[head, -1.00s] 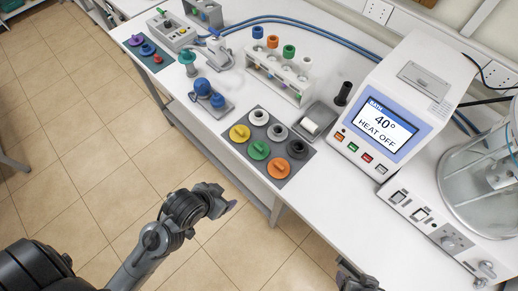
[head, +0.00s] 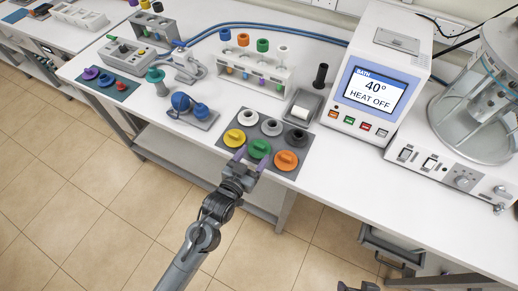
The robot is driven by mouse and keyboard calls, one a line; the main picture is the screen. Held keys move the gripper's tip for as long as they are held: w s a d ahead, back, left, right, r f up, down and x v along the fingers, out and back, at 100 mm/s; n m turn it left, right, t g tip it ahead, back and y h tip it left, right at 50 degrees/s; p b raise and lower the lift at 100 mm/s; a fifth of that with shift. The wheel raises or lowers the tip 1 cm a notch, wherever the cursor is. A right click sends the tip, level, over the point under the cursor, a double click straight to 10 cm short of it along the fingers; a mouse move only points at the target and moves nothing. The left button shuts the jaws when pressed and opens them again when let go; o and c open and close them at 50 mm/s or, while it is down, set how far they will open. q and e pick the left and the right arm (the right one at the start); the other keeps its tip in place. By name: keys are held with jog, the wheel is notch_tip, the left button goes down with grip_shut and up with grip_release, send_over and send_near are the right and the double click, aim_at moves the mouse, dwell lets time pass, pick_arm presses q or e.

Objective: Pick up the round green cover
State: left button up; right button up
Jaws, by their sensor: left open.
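The round green cover (head: 260,147) lies on a dark grey mat (head: 280,143) near the bench's front edge, between the yellow cover (head: 234,138) and the orange cover (head: 286,160). My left gripper (head: 250,158) is open at the front edge of the mat, its purple-grey fingers apart and pointing at the green cover. The fingertips appear just in front of or beside the cover; I cannot tell whether they touch it. Nothing is held. A dark part of my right gripper (head: 358,287) shows at the bottom edge, and its jaws cannot be made out.
Left is a stand with a blue flask-like piece (head: 182,103). Behind are a white rack with coloured caps (head: 250,72) and the bath unit (head: 375,90). The bench front right of the mat is clear.

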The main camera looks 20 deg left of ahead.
aim_at(258, 147)
pick_arm(q)
jog(key=shift+w+f, duration=0.2)
jog(key=shift+w, duration=0.9)
jog(key=shift+w+p, duration=0.4)
jog(key=shift+w, duration=0.05)
jog(key=w+p, duration=0.1)
jog(key=w, duration=0.2)
jog(key=shift+w+d+f, duration=0.1)
jog(key=shift+w+f, duration=0.2)
jog(key=shift+w, duration=0.3)
jog(key=c, duration=1.1)
jog(key=shift+o, duration=0.2)
